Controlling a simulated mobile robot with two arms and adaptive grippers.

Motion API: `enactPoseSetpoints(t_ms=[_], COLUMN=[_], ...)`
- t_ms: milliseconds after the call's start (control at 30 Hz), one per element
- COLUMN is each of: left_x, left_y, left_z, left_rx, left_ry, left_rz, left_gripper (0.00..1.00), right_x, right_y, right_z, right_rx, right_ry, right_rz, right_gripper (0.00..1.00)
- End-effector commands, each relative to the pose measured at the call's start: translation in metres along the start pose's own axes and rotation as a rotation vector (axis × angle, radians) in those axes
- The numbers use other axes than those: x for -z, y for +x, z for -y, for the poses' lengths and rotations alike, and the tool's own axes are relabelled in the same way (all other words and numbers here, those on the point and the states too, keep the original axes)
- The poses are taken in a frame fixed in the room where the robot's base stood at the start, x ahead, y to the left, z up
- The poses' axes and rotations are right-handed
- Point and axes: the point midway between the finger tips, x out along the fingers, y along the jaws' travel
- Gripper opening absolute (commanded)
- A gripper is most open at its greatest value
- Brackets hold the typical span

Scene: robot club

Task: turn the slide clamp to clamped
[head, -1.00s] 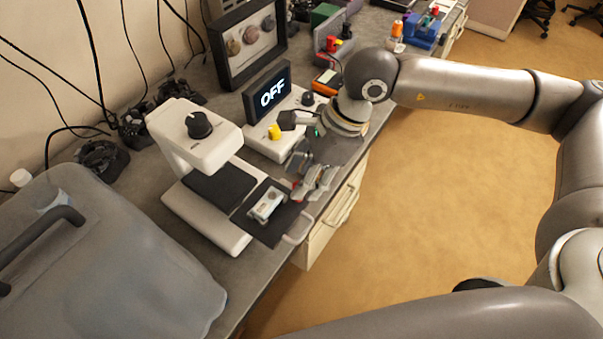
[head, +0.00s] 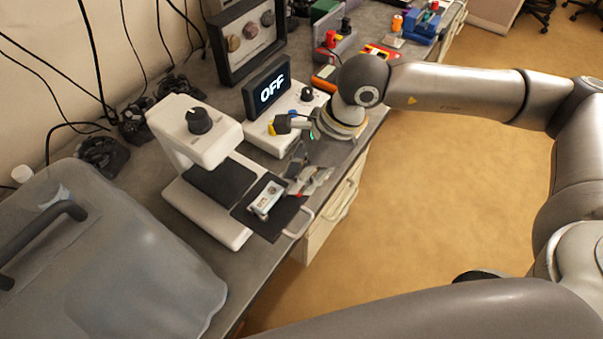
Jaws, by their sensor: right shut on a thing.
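A white device (head: 205,140) with a black knob (head: 198,120) on its head stands on the bench. A black plate (head: 248,224) sticks out at its front right, with a small pale metal block (head: 265,200) on it that looks like the slide holder. My right gripper (head: 301,186) reaches down over the plate's right edge, just right of the block. It is shut on a small part there, which looks like the slide clamp; a bit of red shows at the fingertips. The fingers hide most of that part, so its position is unclear. My left gripper is out of view.
A large translucent bin (head: 130,240) fills the left front. A pale handle (head: 300,223) is at the plate's right corner. The floor at right is open.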

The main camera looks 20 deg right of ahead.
Motion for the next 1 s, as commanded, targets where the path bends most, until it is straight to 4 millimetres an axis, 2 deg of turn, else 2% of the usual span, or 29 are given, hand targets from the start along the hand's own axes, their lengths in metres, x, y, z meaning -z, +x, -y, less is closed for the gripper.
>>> enactPoseSetpoints(t_ms=[267,700,1000], left_x=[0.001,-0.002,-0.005], left_y=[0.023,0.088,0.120], left_z=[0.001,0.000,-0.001], left_rx=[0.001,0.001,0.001], left_ry=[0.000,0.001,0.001], left_rz=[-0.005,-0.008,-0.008], left_gripper=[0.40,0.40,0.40], right_x=[0.001,0.000,-0.001], right_y=[0.005,0.007,0.005], right_z=[0.002,0.004,0.005], right_rx=[-0.036,-0.179,-0.270], right_ry=[-0.093,-0.442,-0.656], right_rz=[0.001,0.004,0.003], right_gripper=[0.00,0.00,0.00])
